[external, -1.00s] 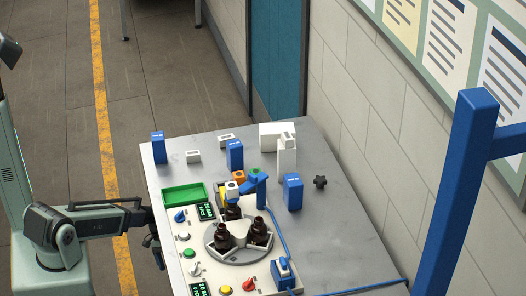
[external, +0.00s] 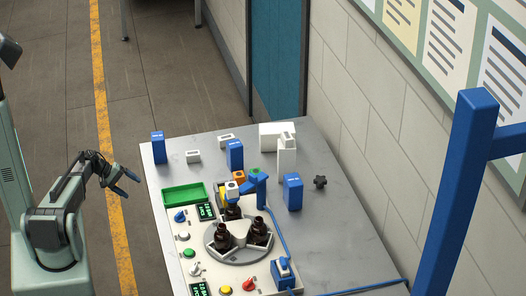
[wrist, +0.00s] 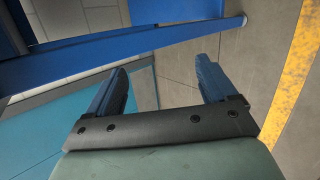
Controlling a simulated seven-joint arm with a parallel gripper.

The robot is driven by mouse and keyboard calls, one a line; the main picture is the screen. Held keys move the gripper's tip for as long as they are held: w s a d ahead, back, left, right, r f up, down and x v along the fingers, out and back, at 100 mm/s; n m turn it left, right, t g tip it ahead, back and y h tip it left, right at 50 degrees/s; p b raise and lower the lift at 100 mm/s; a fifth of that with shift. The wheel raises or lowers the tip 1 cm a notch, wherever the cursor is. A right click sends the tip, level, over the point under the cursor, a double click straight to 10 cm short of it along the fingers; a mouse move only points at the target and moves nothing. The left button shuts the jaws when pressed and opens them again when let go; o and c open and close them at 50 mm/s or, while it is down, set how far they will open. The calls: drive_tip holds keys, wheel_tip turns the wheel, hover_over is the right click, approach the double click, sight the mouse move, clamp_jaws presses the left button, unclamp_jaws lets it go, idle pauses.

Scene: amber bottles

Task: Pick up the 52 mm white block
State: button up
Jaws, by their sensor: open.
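I cannot tell for sure which object is the 52 mm white block; no size can be read. A small white block (external: 193,156) with a dark mark lies on the back left of the table. A second low white block (external: 226,140) lies behind it. A larger white box (external: 270,136) stands at the back, with a tall white piece (external: 287,165) in front of it. My gripper (external: 131,186) is left of the table, over the floor, away from all of these. The wrist view shows its two blue fingers apart and empty (wrist: 163,68), with no block in sight.
Blue blocks (external: 158,148) (external: 235,155) (external: 292,192) stand among the white pieces. A green tray (external: 183,194) and a panel with a turntable holding dark bottles (external: 224,237) fill the front. A black knob (external: 320,182) lies right. The table's right side is largely clear.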

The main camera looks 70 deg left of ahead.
drive_tip(key=s+a+r+m+y, duration=0.1)
drive_tip(key=s+a+r+y, duration=0.1)
drive_tip(key=a+r, duration=0.7)
drive_tip(key=w+d+r+m+g+y, duration=0.1)
drive_tip(key=w+d+r+m+y, duration=0.3)
drive_tip(key=w+r, duration=0.65)
drive_tip(key=w+d+r+m, duration=0.3)
drive_tip(key=w+r+m, duration=0.3)
drive_tip(key=w+r, duration=0.4)
drive_tip(key=w+d+r+m, duration=0.5)
drive_tip(key=d+r+m, duration=0.1)
drive_tip(key=r+m, duration=0.1)
drive_tip(key=m+g+h, duration=0.2)
drive_tip(key=m+g, duration=0.6)
drive_tip(key=m, duration=1)
hover_over(193, 153)
wheel_tip(193, 153, down, 9)
drive_tip(key=shift+f, duration=0.1)
drive_tip(key=shift+a+f, duration=0.1)
drive_tip(key=shift+f, duration=2.5)
